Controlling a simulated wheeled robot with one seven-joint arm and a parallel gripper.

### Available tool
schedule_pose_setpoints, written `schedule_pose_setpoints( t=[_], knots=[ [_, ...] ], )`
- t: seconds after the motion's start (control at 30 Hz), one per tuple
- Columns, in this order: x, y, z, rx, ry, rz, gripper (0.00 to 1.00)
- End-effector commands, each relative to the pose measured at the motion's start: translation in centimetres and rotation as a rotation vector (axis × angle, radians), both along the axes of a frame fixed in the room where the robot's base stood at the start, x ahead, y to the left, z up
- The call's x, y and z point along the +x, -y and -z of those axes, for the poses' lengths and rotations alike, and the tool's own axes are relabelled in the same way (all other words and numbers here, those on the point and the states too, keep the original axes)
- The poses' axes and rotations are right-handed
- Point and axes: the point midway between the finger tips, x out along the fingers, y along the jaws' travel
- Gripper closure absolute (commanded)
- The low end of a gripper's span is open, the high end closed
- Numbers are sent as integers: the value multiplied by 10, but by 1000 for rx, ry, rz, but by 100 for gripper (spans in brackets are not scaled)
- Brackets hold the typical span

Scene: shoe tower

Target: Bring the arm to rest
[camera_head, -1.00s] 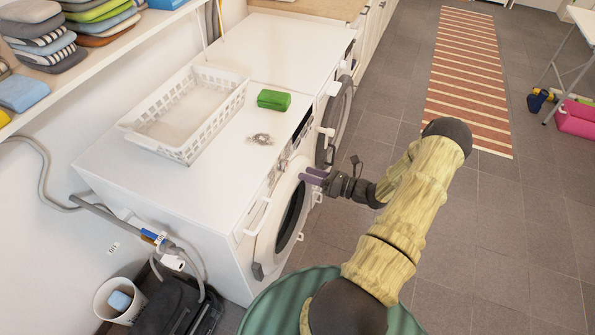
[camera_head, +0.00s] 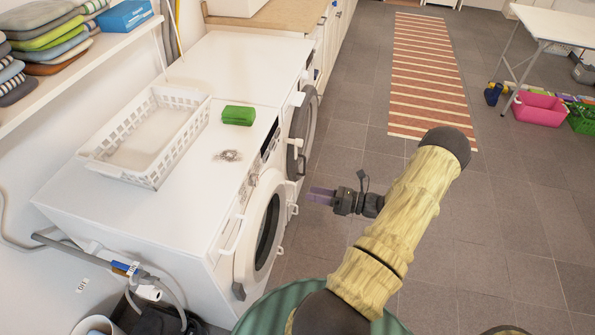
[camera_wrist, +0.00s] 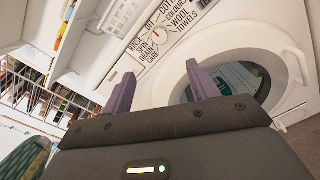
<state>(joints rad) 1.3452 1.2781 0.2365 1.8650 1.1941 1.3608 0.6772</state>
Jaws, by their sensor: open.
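My gripper (camera_head: 322,196) is open and empty, held in the air in front of the near washing machine (camera_head: 263,230). Its two purple fingers stand apart with nothing between them, as the wrist view (camera_wrist: 158,92) shows. There the machine's dial panel and round door (camera_wrist: 235,85) lie beyond the fingertips. In the head view a clear gap of floor shows between the fingertips and the machine's front. My arm is bent, reaching forward and then back to the left.
A white basket (camera_head: 150,135), a green block (camera_head: 238,115) and a small silvery object (camera_head: 228,155) rest on the machine top. A second machine (camera_head: 303,125) stands behind. A striped rug (camera_head: 425,80) and open floor lie right. A white table (camera_head: 560,22) stands at far right.

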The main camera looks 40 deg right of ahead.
Motion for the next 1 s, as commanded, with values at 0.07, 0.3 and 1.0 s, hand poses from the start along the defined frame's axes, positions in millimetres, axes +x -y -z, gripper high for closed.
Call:
schedule_pose_setpoints(
  t=[0.07, 0.3, 1.0],
  knots=[
    [0, 0, 0, 0, 0, 0, 41],
    [3, -7, -5, -25, -6, -31, 41],
    [-24, -180, -122, -1056, 197, -1183, 41]
  ],
)
